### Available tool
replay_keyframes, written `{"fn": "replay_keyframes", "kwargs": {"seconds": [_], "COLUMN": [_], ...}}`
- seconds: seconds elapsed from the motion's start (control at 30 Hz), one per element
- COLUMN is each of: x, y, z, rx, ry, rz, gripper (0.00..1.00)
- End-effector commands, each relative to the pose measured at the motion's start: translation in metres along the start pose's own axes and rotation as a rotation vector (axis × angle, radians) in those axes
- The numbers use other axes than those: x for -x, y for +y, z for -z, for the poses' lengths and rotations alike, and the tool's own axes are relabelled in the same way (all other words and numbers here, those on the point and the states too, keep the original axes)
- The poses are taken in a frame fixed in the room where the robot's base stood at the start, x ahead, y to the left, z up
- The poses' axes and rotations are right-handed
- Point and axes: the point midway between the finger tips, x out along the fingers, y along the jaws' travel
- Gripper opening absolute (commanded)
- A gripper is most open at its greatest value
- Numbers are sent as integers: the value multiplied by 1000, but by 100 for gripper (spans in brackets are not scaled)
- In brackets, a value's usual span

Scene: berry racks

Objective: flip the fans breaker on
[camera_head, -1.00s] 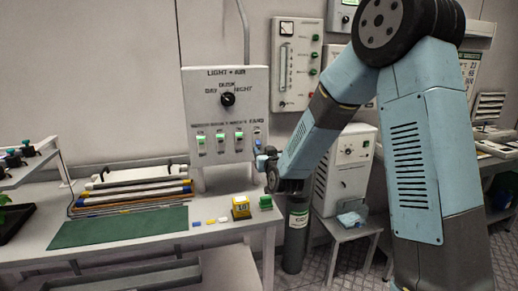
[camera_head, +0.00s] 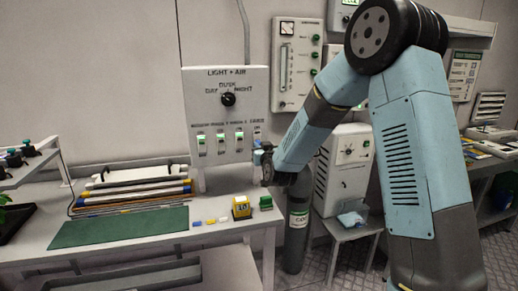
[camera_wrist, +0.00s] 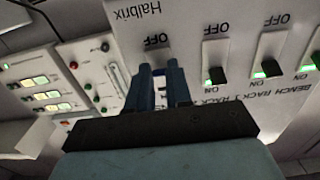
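The fans breaker (camera_head: 257,133) is the rightmost of the row on the light and air panel (camera_head: 192,95). No green light shows on it in the head view, but my gripper partly covers it. In the wrist view its OFF label (camera_wrist: 158,40) shows just beyond my fingertips, and its lever is hidden. My gripper (camera_wrist: 160,70) is at this breaker, its two blue fingers slightly apart with a narrow gap. In the head view the gripper (camera_head: 264,152) is at the panel's lower right edge. I cannot tell whether it touches the lever.
Several other breakers (camera_head: 220,142) with green lights sit left of the fans breaker. A rotary dial (camera_head: 228,99) is above them. A gas cylinder (camera_head: 297,235) stands right of the bench.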

Motion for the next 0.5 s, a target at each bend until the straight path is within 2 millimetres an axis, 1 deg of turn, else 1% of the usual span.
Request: {"fn": "replay_keyframes", "kwargs": {"seconds": [0.03, 0.17, 0.2, 0.3, 0.33, 0.5], "x": [0, 0, 0, 0, -2, 0], "y": [0, 0, 0, 0, -7, 0], "z": [0, 0, 0, 0, 0, 1], "rx": [0, 0, 0, 0, -1, 0], "ry": [0, 0, 0, 0, 0, -11], "rz": [0, 0, 0, 0, 2, 1], "gripper": [14, 2, 0, 0, 0, 0]}}
